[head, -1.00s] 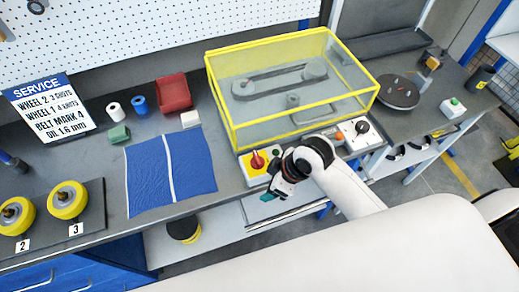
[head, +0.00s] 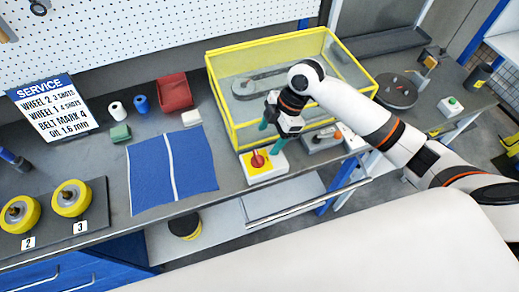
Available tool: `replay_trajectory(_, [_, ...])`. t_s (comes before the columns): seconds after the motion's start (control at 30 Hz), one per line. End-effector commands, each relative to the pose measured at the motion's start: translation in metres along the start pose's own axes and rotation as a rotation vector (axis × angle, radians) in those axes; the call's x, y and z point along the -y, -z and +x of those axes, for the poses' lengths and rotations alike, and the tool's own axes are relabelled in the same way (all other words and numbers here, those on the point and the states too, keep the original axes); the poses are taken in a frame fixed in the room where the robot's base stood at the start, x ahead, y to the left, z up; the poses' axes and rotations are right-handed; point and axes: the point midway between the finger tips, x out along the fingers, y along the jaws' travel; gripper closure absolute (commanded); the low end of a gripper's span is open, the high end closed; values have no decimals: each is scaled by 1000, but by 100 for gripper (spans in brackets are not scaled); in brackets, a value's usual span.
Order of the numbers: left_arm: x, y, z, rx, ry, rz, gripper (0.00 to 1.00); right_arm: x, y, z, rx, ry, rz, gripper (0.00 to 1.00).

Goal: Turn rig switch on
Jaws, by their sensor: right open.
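The rig switch (head: 257,159) is a red rotary knob on a yellow plate, on a white box at the bench's front edge, in front of the yellow-framed clear guard (head: 236,128). My right gripper (head: 271,136) is open and empty, with its teal fingers pointing down just behind and above the switch. I cannot tell if a finger touches the box. The knob shows, and nothing is between the fingers. My left gripper is not in view.
A grey control box (head: 318,144) stands right of the switch, partly hidden by my arm. A blue mat (head: 190,170) lies to the left. A round dark plate (head: 396,92) and a green-button box (head: 451,106) are at the right.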

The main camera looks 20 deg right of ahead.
Motion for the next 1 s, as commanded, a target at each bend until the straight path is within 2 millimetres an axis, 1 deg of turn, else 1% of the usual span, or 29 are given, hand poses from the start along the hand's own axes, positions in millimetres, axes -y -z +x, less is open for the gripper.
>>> replay_trajectory(0.03, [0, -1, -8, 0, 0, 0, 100, -2, -2, 8, 2, -5, 3, 31])
replay_trajectory(0.2, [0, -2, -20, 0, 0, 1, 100, -1, -3, 42, 3, -3, 3, 31])
replay_trajectory(0.3, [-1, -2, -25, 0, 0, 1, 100, -1, -2, 59, 1, -3, 3, 31])
replay_trajectory(0.4, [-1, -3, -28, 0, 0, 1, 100, 0, -1, 71, 1, 0, 3, 31])
replay_trajectory(0.5, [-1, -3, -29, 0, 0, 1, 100, 0, -1, 78, 1, 0, 2, 31])
replay_trajectory(0.6, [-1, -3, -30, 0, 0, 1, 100, 0, 0, 82, 0, 2, 0, 31])
replay_trajectory(0.83, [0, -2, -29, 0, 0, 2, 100, 0, 0, 82, 0, 2, 1, 31])
replay_trajectory(1.0, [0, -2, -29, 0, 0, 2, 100, 0, 0, 82, 0, 2, 1, 59])
